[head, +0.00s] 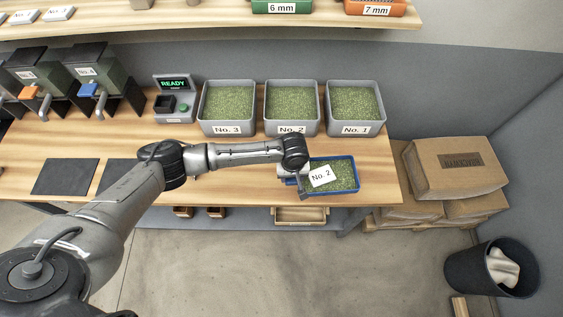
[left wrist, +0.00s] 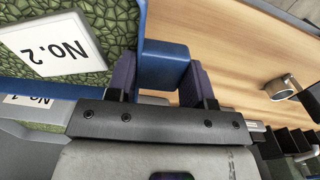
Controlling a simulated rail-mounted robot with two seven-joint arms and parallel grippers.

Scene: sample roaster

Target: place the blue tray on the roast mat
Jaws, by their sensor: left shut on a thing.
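The blue tray (head: 357,178) is full of green beans and carries a white "No. 2" card. It is near the right front part of the wooden bench; I cannot tell whether it touches the wood. My left gripper (head: 300,184) is at the tray's left end, shut on its blue tab. The left wrist view shows the tab (left wrist: 163,66) between the two fingers (left wrist: 163,82), with the tray (left wrist: 55,88) at left. Two dark mats lie at the bench's left front: one (head: 65,176) in full view, another (head: 117,175) partly behind my arm. Neither shows a readable label.
Grey bins No. 3 (head: 229,128), No. 2 (head: 291,128) and No. 1 (head: 355,129) line the back. A READY device (head: 174,98) and lever machines (head: 95,78) stand left of them. Boxes (head: 455,168) and a bin (head: 490,268) are at right.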

